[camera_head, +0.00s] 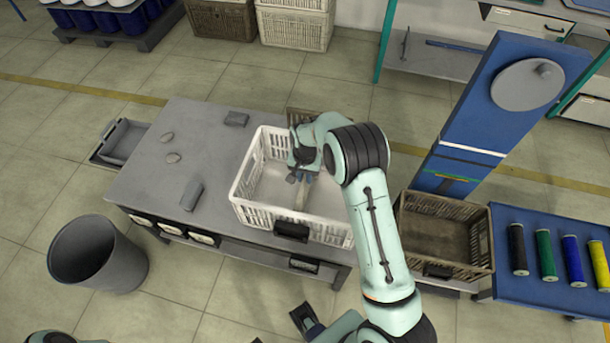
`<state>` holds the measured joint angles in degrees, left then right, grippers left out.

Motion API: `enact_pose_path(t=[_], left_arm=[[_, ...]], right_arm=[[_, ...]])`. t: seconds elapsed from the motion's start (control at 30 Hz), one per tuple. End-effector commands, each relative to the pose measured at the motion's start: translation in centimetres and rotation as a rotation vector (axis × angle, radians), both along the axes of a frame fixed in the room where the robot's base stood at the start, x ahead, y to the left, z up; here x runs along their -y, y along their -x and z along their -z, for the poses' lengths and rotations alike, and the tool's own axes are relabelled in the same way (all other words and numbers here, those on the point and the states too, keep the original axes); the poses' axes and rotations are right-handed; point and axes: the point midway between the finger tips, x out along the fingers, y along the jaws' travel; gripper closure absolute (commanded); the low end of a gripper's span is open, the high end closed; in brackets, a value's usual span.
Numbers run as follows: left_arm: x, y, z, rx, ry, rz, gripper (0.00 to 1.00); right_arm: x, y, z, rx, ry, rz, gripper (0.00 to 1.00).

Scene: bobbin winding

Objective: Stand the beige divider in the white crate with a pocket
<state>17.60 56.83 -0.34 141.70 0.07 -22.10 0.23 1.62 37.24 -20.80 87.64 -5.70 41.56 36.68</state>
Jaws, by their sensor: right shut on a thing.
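The white crate (249,212) stands on the right part of the grey table, with slotted walls and a dark rectangular piece (291,231) on its near wall. My right gripper (302,178) reaches down inside the crate and is shut on the beige divider (301,197). The divider shows as a narrow, upright-looking strip below the fingers. I cannot tell whether its lower edge touches the crate floor or sits in a pocket. My right arm hides the crate's right side. Another gripper, seemingly my left one (306,319), shows partly at the bottom edge, away from the crate.
The grey table (150,185) holds several small grey pieces. A brown crate (468,212) stands at the right, before a blue panel (480,120). A blue table (545,225) carries coloured bobbins. A grey bin (97,253) stands at the left. The table's left part is mostly free.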

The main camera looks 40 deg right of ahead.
Motion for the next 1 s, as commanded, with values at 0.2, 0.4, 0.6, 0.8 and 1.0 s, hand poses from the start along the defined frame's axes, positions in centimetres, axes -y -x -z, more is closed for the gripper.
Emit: enact_pose_path(t=[0.2,0.4,0.6,0.8,1.0], left_arm=[[0.0,0.0,0.0,0.0,0.0,0.0,0.57],[0.0,0.0,0.0,0.0,0.0,0.0,0.57],[0.0,-0.1,-0.2,0.001,0.0,0.0,0.57],[0.0,-0.2,-0.5,0.002,0.0,0.0,0.57],[0.0,-0.3,-0.8,0.003,0.0,0.0,0.57]], right_arm=[[0.0,0.0,0.0,0.0,0.0,0.0,0.52],[0.0,0.0,-0.1,0.0,0.0,0.0,0.52],[0.0,-0.1,-2.4,0.004,0.0,0.0,0.52],[0.0,-0.2,-7.0,0.006,0.001,-0.001,0.52],[0.0,-0.1,-11.0,0.005,0.0,0.0,0.52]])
